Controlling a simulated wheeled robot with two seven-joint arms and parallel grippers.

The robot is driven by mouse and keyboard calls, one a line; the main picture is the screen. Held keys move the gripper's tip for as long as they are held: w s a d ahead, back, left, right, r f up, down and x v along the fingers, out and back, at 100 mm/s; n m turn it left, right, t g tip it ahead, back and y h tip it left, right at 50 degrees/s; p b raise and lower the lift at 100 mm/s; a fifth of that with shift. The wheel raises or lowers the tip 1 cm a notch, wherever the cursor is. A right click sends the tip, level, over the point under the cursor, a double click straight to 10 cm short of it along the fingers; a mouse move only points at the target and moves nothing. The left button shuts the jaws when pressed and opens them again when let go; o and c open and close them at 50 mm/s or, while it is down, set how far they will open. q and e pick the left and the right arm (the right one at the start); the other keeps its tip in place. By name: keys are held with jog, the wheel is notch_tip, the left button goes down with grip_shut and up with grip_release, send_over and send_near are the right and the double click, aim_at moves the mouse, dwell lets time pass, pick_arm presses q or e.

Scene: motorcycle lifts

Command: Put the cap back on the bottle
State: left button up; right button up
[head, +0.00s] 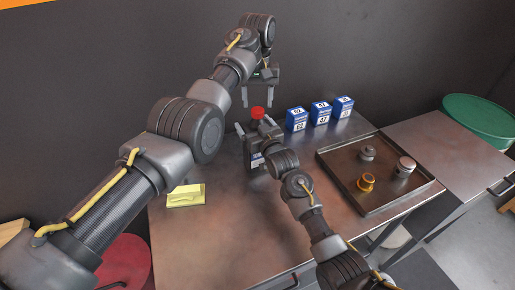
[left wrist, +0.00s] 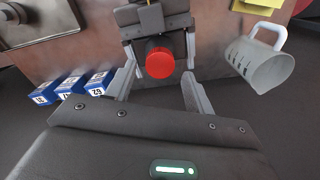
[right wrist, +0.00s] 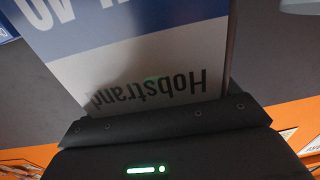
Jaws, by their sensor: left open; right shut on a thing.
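The red cap (head: 257,113) sits at the top of the bottle (head: 256,161); I cannot tell how firmly it is seated. My left gripper (head: 259,100) is open and empty above the cap, pointing down. In the left wrist view the cap (left wrist: 160,60) shows between the open fingers, apart from both. My right gripper (head: 260,136) is shut on the bottle, which stands near the table's back edge, partly hidden by the right arm. In the right wrist view the bottle's white and blue label (right wrist: 150,70) fills the top, reading "Hobstrand" upside down.
Three blue boxes (head: 321,113) stand in a row right of the bottle. A metal tray (head: 384,207) with small metal parts lies further right. A yellow pad (head: 186,196) lies at the left. A grey jug (left wrist: 258,66) stands near the bottle. The front middle of the table is clear.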

aim_at(257, 110)
pick_arm(q)
jog(key=shift+f, duration=1.55)
jog(key=c, duration=1)
jog(key=shift+m, duration=0.9)
jog(key=o, duration=1.1)
jog(key=shift+o, duration=0.2)
jog(key=shift+r, duration=3.8)
